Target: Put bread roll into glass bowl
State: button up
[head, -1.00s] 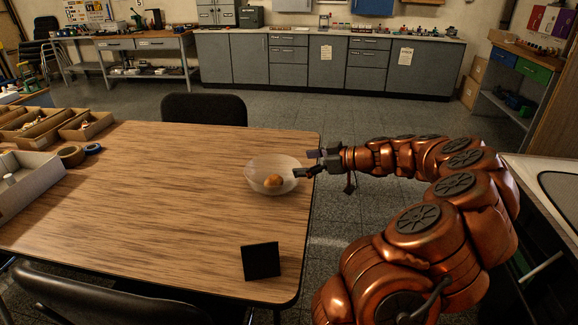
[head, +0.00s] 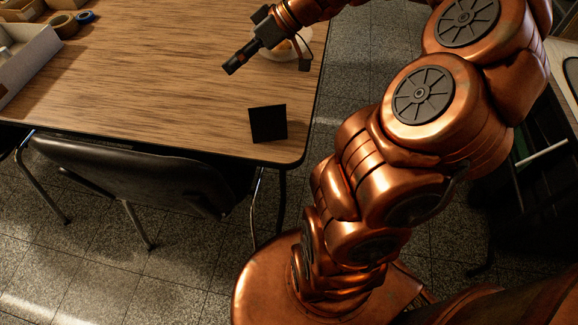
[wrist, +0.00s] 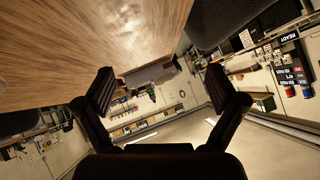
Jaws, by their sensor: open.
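The glass bowl (head: 281,57) stands near the table's right edge in the head view, partly hidden behind my gripper. The bread roll (head: 284,45) shows as a small golden-brown patch inside the bowl, mostly covered by the gripper. My gripper (head: 268,66) is open, its two fingers spread apart in front of the bowl. In the wrist view my gripper (wrist: 160,88) has nothing between its fingers, and neither bowl nor roll is in view.
The wooden table (head: 170,80) has clear room left of the bowl. A black square stand (head: 268,124) is near its front right corner. A grey box (head: 30,50) and tape rolls (head: 64,25) lie at the left. A black chair (head: 135,172) is at the front edge.

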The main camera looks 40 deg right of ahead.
jog(key=s+a+f+m+g+h, duration=0.1)
jog(key=s+a+f+g+h, duration=0.3)
jog(key=s+a, duration=0.8)
jog(key=s+d+f+m+g+h, duration=0.1)
jog(key=s+f+m+g+h, duration=0.1)
jog(key=s, duration=0.6)
jog(key=s+d+f+m+g+h, duration=0.2)
jog(key=s+m+h, duration=0.1)
jog(key=s, duration=0.5)
jog(key=shift+s+d+f+m, duration=0.15)
jog(key=shift+d+f+m, duration=0.15)
jog(key=shift+f+m, duration=0.1)
notch_tip(320, 180, up, 19)
jog(key=t+p, duration=0.1)
jog(key=p, duration=1.7)
jog(key=shift+r, duration=0.2)
